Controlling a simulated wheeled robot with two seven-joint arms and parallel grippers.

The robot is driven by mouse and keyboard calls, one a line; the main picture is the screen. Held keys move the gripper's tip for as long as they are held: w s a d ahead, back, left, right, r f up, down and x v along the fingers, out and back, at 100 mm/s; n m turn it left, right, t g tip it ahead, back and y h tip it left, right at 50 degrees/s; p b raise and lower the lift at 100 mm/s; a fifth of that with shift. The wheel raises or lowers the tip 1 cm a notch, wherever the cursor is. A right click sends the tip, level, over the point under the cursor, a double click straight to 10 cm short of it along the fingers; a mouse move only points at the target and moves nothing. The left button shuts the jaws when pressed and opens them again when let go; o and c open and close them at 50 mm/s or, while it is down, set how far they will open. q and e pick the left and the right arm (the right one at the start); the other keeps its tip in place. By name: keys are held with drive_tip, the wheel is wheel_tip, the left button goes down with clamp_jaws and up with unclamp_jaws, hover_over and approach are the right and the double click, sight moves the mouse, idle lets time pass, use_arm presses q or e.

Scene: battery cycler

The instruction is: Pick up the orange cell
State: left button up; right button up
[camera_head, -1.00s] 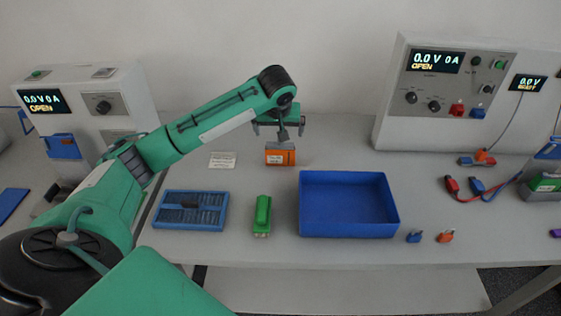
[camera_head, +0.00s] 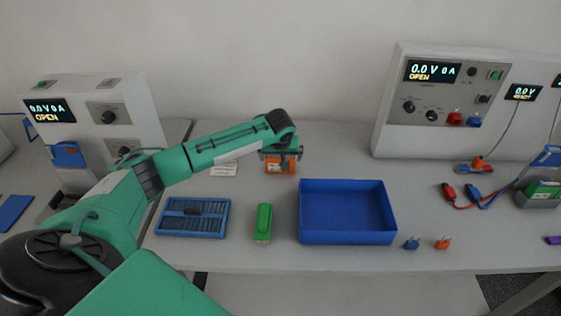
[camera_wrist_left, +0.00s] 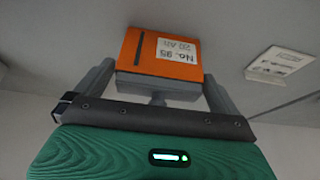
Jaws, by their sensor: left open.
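The orange cell (camera_head: 279,168) stands on the table toward the back, left of the blue bin. In the left wrist view the cell (camera_wrist_left: 160,52) shows its orange face and a white label reading "No. 95, 20 Ah". My left gripper (camera_head: 281,157) is at the cell from above. Its two fingers (camera_wrist_left: 158,80) are open, one on each side of the cell's near end, with small gaps visible. My right gripper is not in view.
A blue bin (camera_head: 347,239) stands right of the cell. A green cell (camera_head: 263,223) and a blue slotted tray (camera_head: 165,231) lie in front. A white card (camera_head: 224,170) lies left. Cycler units (camera_head: 398,135) stand at the back right and left.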

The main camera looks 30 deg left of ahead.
use_arm(q)
drive_tip(key=shift+x, duration=0.75)
drive_tip(key=c, duration=0.9)
drive_tip(key=shift+r, duration=0.15)
drive_tip(key=shift+c, duration=0.2)
wheel_tip(320, 180, up, 20)
drive_tip(key=b, duration=0.3)
